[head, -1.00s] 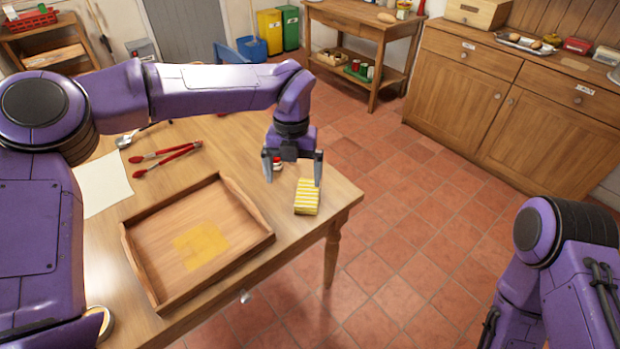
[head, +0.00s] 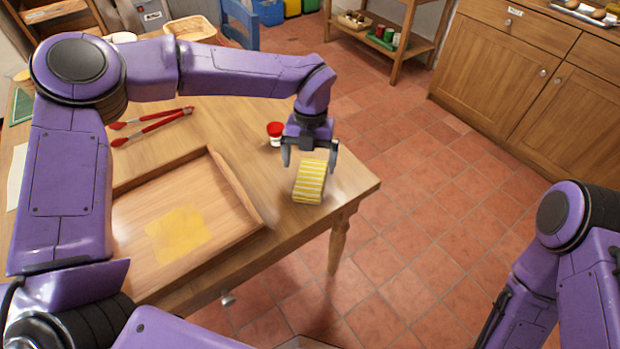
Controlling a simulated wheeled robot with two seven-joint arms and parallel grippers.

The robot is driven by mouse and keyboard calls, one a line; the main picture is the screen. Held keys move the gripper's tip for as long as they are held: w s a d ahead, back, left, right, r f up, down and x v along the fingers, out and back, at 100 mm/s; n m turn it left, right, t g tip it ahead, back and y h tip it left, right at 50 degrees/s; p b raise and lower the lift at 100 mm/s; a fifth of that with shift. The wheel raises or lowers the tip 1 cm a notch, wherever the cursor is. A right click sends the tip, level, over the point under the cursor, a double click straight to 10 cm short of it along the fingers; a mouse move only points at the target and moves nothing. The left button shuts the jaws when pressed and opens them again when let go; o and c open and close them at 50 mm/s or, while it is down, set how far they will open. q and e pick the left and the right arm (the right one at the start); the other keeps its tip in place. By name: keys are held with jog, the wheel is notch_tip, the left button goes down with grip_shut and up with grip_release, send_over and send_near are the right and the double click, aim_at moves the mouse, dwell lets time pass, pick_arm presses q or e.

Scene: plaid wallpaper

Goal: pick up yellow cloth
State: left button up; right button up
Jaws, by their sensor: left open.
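A yellow and white striped folded cloth (head: 309,184) lies on the wooden table (head: 350,183) near its right corner. My left gripper (head: 310,163) is open, with its fingers pointing down at the far edge of the cloth. I cannot tell whether the fingers touch it. My right arm shows at the lower right, but its gripper is out of view.
A wooden tray (head: 258,204) with a yellow patch on its floor sits left of the cloth. A small jar with a red lid (head: 275,134) stands close behind my left gripper. Red tongs (head: 150,126) lie farther left. Wooden cabinets (head: 497,75) stand across the tiled floor.

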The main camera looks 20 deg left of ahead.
aim_at(310, 176)
pick_arm(q)
jog(key=f, duration=0.5)
jog(key=shift+s+d+f+p, duration=0.1)
jog(key=shift+s+d+p, duration=0.15)
jog(key=shift+p, duration=0.1)
jog(key=c, duration=1.1)
jog(key=shift+c, duration=0.2)
jog(key=shift+r, duration=0.3)
notch_tip(310, 176, up, 2)
jog(key=shift+w+r+b, duration=0.1)
jog(key=shift+r+b, duration=0.15)
jog(key=shift+b, duration=0.2)
jog(key=s+r, duration=0.2)
jog(key=s+a+r, duration=0.1)
jog(key=r, duration=0.1)
jog(key=s+r, duration=0.2)
jog(key=shift+s+a+r+b, duration=0.25)
jog(key=shift+s+b, duration=0.1)
jog(key=s+a+r, duration=0.2)
jog(key=s+r, duration=0.1)
jog(key=s, duration=0.5)
jog(key=shift+r+b, duration=0.25)
jog(key=shift+b, duration=0.15)
jog(key=o, duration=0.3)
jog(key=shift+c, duration=0.6)
